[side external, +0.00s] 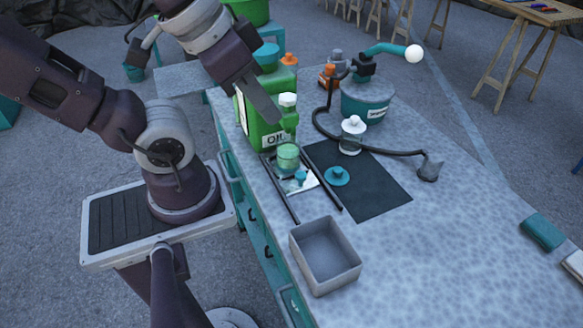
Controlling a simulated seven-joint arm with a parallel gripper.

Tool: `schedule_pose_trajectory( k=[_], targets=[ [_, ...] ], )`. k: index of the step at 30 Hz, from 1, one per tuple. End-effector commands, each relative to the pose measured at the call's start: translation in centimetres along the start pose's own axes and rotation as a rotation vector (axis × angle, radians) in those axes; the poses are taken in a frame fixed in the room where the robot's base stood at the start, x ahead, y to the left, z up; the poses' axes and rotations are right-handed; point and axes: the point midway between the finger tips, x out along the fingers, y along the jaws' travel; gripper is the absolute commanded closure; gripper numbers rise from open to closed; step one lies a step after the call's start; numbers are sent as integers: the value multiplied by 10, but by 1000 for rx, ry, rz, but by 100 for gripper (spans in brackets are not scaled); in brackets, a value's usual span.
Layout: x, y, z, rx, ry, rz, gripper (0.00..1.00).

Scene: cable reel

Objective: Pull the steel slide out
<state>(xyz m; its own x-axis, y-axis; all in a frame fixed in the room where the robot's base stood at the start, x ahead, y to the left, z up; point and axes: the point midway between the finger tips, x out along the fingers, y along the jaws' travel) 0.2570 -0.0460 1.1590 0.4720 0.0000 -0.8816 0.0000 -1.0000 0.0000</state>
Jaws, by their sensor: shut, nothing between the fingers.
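The steel slide (304,186) is a shiny flat plate lying low between two dark parallel rails (330,190) on the bench. A small teal knob (300,177) stands on it. My gripper (273,118) is above and behind the slide, in front of the green oil can (250,118) and apart from the slide. Its grey fingers are shut and point down to the right, with nothing seen held.
A grey open box (328,281) sits at the rails' near end. A dark mat (380,200) lies to the right with a teal lid (337,174) and a white-capped jar (351,136). A teal pump can (366,101) with a black hose stands behind. The bench's right side is largely clear.

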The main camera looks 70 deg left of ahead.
Motion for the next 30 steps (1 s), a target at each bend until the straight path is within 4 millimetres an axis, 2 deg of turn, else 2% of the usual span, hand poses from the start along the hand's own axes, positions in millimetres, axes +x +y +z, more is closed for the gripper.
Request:
schedule_pose_trajectory(
  k=[2, 6, 9, 11, 14, 15, 18, 21, 24, 30],
  targets=[
    [0, 0, 0, 0, 0, 0, 100],
    [5, -3, -8, 14, -45, -10, 72],
    [24, -11, -26, 56, -173, -30, 54],
    [43, -18, -40, 93, -273, -42, 54],
    [86, -33, -57, 158, -449, -47, 54],
    [106, -39, -61, 185, -518, -44, 54],
    [155, -54, -60, 246, -679, -27, 54],
    [194, -65, -52, 290, -793, -6, 54],
    [216, -71, -44, 316, -857, 11, 54],
    [236, -75, -23, 326, -884, 18, 54]
  ],
)
